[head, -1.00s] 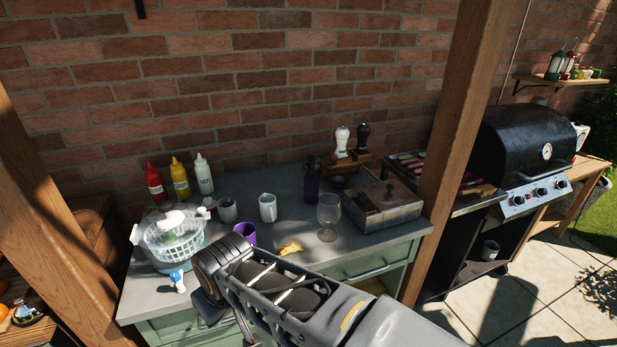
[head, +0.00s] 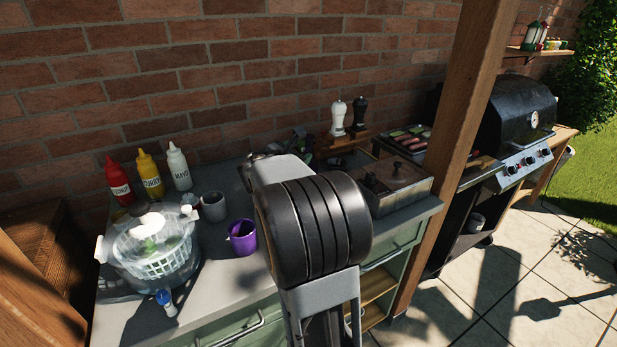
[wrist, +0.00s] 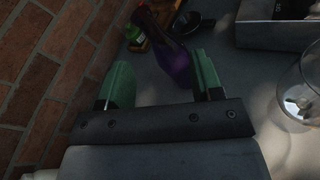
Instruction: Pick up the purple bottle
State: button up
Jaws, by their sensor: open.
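The purple bottle (wrist: 174,62) shows in the wrist view, just ahead of my gripper and appearing between its two green fingers. It has a dark neck and a purple body. My gripper (wrist: 161,80) is open and empty, and the bottle looks beyond the fingertips; whether any part is between them I cannot tell. In the head view my arm covers the bottle, and my gripper is mostly hidden behind the arm.
A glass (wrist: 302,92) stands right of the gripper, near a metal box (wrist: 268,30). The brick wall (wrist: 50,65) is close on the left. A purple cup (head: 243,238), a grey mug (head: 214,207) and a salad spinner (head: 152,245) stand left of my arm.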

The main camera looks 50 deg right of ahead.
aim_at(311, 137)
jog(key=w+d+n, duration=0.1)
jog(key=w+d+n+t+h, duration=0.1)
jog(key=d+n, duration=0.2)
jog(key=shift+w+d+h+b, duration=0.3)
jog(key=shift+w, duration=0.1)
jog(key=shift+n, duration=0.3)
jog(key=shift+p+x, duration=0.7)
jog(key=shift+x, duration=2.85)
grip_shut()
